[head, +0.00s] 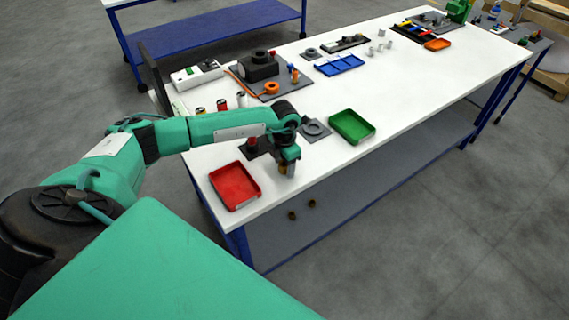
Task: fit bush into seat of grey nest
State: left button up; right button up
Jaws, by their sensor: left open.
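A grey plate with a round raised ring (314,129), which looks like the grey nest, lies on the white table just right of my left wrist. My left gripper (287,168) points down over the near edge of the table, between the red tray and the green tray. It is open; its fingertips are small and partly dark, and a tan patch shows there that I cannot identify. My right gripper is not in view.
A red tray (235,186) and a green tray (351,126) flank my gripper. A dark plate with a red-brown knob (253,146) is close behind my wrist. A blue divided tray (339,65) and a black block (258,66) stand farther back. The table's right middle is clear.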

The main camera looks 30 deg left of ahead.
pick_arm(q)
jog(key=c, duration=1.1)
jog(key=shift+c, duration=0.2)
